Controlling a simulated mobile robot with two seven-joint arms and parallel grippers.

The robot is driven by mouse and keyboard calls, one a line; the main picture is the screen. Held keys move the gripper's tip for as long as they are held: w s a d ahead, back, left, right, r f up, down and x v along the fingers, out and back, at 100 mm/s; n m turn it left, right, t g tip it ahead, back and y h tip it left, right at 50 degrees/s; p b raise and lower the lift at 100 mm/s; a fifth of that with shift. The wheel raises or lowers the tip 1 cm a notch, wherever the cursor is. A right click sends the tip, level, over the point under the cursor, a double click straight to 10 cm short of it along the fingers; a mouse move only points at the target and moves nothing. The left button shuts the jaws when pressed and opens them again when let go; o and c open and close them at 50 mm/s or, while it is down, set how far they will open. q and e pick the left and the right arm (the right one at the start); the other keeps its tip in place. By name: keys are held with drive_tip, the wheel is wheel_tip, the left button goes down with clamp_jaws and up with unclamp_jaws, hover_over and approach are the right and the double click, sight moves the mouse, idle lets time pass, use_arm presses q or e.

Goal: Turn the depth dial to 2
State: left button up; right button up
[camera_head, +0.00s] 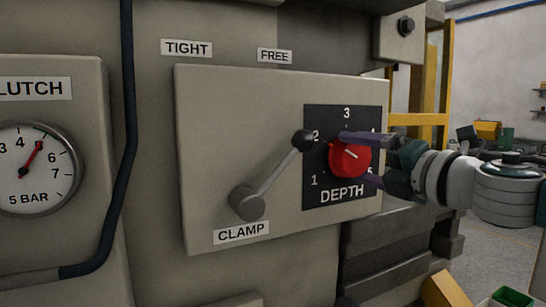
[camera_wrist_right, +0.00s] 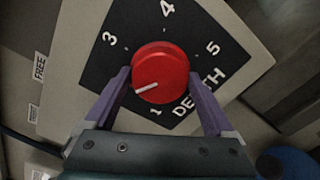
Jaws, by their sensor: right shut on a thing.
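The red depth dial (camera_head: 351,160) sits on a black plate (camera_head: 327,112) marked DEPTH with numbers 1 to 5. My right gripper (camera_head: 356,158) comes in from the right and is shut on the dial, one finger above and one below. In the right wrist view the dial (camera_wrist_right: 162,68) sits between the two fingers of my gripper (camera_wrist_right: 159,76). Its white mark slants to the lower left, toward the left finger, which hides the 2 there. In the head view the mark slants to the upper left, roughly toward the 2. My left gripper is not in view.
The CLAMP lever (camera_head: 275,173) stands just left of the dial; its black knob (camera_head: 303,140) is close to the 2. A pressure gauge (camera_head: 31,168) and a dark hose (camera_head: 128,110) are farther left. A yellow frame (camera_head: 446,75) stands behind my right arm.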

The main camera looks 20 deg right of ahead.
drive_tip(key=o, duration=1.1)
drive_tip(key=shift+c, duration=0.2)
drive_tip(key=shift+s+f, duration=0.1)
drive_tip(key=shift+s, duration=0.45)
drive_tip(key=s+b, duration=0.2)
drive_tip(key=s, duration=0.6)
drive_tip(key=shift+s+d+b, duration=0.35)
drive_tip(key=shift+s, duration=0.05)
